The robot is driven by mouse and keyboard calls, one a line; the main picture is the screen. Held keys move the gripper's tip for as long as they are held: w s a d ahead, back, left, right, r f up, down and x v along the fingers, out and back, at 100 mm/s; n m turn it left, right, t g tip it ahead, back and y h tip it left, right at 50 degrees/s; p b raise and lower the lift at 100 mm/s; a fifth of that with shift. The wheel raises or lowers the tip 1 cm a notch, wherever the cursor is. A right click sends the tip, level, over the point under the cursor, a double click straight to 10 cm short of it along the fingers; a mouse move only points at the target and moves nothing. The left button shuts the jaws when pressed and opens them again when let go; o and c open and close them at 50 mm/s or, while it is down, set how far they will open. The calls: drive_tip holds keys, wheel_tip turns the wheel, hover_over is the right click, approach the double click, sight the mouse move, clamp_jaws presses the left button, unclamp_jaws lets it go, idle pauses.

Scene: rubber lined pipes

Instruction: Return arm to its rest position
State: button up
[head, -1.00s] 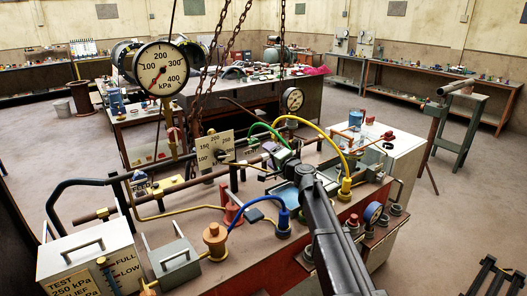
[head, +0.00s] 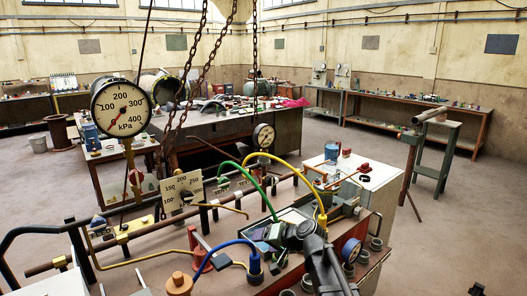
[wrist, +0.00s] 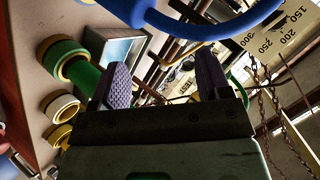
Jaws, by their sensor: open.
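My arm (head: 325,262) reaches in from the bottom right of the head view, over the red-fronted bench. My gripper (head: 266,234) is at its end, low over the bench among the coloured hoses, small and partly hard to make out. In the wrist view my gripper (wrist: 163,82) shows two ridged grey fingers spread wide apart with nothing between them. A blue hose (wrist: 190,28) crosses close above the fingertips there. A green and yellow fitting (wrist: 78,72) stands left of the left finger.
A blue hose (head: 225,246), a green hose (head: 262,182) and a yellow hose (head: 292,174) arch around the gripper. Chains (head: 254,70) hang behind it. A large dial gauge (head: 121,108) stands at the left, and a white cabinet (head: 378,180) at the right.

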drive_tip(key=s+d+f+g+h, duration=0.2)
drive_tip(key=s+d, duration=0.3)
drive_tip(key=s, duration=0.3)
drive_tip(key=s+d+f+g+h, duration=0.2)
drive_tip(key=s+d+f+h, duration=0.1)
drive_tip(key=s, duration=0.4)
drive_tip(key=s+d+f+g+h, duration=0.2)
drive_tip(key=s+d+f+h, duration=0.1)
drive_tip(key=s+d, duration=0.5)
drive_tip(key=shift+s+n+g+h, duration=0.3)
drive_tip(key=shift+h, duration=0.5)
